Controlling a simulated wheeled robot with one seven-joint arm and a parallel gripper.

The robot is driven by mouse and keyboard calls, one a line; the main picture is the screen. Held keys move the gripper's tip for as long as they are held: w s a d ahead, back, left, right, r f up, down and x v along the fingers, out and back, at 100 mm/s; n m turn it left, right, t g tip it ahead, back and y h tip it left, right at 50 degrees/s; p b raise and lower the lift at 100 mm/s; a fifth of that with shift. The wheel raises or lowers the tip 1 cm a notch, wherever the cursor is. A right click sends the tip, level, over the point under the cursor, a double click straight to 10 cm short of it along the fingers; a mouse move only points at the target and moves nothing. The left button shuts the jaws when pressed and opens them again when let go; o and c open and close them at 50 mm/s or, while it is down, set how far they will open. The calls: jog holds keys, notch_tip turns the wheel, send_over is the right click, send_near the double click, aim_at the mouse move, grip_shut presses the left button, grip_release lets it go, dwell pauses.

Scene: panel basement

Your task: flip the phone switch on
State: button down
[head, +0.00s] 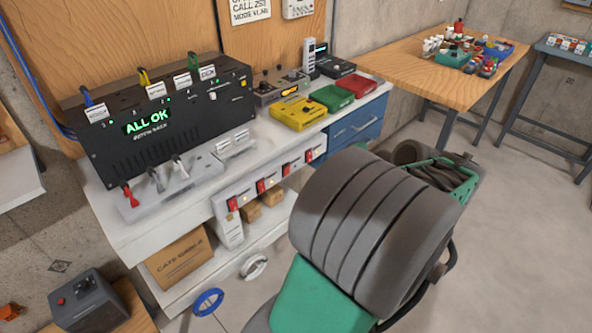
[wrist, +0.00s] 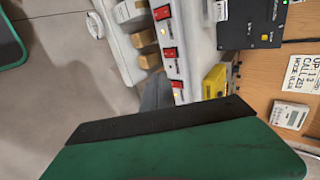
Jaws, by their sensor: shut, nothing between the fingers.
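A white strip on the bench front carries a row of several red rocker switches (head: 261,186) with small lights beside them. Their labels are too small to read, so I cannot tell which is the phone switch or how it is set. The wrist view, turned on its side, shows red switches (wrist: 169,53) above my gripper (wrist: 152,118). The gripper's green body and black edge fill the lower part there. It is shut and empty, apart from the switches as far as I can see. In the head view my arm hides its fingertips.
A black console (head: 175,125) reading "ALL OK" stands on the white bench. Yellow (head: 298,113), green and red trays are at right. Cardboard boxes (head: 180,258) sit on the shelf below. The floor at right is clear.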

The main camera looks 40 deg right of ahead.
send_near(288, 170)
jog(key=x, duration=0.4)
jog(key=shift+w+a+f, duration=0.2)
jog(key=shift+f, duration=0.15)
jog(key=shift+w, duration=0.45)
